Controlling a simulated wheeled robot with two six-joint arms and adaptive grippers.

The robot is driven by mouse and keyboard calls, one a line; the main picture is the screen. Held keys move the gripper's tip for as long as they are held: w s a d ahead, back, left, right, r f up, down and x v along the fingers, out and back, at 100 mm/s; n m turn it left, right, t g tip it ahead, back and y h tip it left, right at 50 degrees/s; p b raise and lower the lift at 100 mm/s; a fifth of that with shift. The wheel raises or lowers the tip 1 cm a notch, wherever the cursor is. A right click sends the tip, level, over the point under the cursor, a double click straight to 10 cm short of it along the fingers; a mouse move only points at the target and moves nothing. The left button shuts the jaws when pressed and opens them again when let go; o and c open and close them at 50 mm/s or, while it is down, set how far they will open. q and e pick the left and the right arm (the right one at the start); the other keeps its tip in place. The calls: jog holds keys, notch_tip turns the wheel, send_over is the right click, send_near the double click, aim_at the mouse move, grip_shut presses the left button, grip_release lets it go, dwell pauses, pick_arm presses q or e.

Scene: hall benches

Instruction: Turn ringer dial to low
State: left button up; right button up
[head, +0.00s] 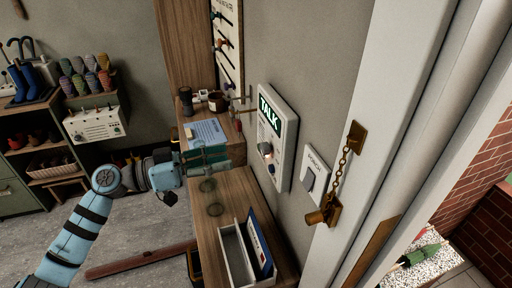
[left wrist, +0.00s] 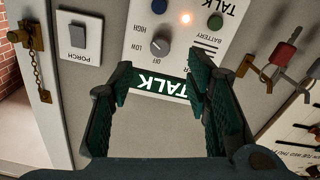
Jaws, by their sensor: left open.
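A white intercom panel (head: 288,120) with a lit green TALK sign (head: 268,113) is on the grey wall. Its grey ringer dial (left wrist: 160,47) shows upside down in the left wrist view, with HIGH and LOW printed to its left. I cannot clearly tell which mark the dial points to. My left gripper (head: 224,156) is open and empty, left of the panel in the head view. In the left wrist view the open fingers (left wrist: 160,84) frame the TALK sign, with the dial just beyond the tips. My right gripper is not in view.
A PORCH switch (head: 314,176) and a brass door chain (head: 340,172) are right of the panel. Keys hang on hooks (left wrist: 283,55) on the panel's other side. A wooden bench (head: 215,205) below bears a white box (head: 236,254). A jar (head: 216,101) stands on the shelf behind.

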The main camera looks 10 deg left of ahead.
aim_at(262, 151)
pick_arm(q)
jog(key=p+x, duration=0.1)
jog(key=x, duration=0.3)
jog(key=p+x, duration=0.1)
jog(key=x, duration=0.4)
jog(key=shift+s+r, duration=0.1)
jog(key=shift+r, duration=0.1)
jog(key=shift+d+f, duration=0.1)
jog(key=shift+d, duration=0.2)
jog(key=shift+a, duration=0.1)
grip_shut()
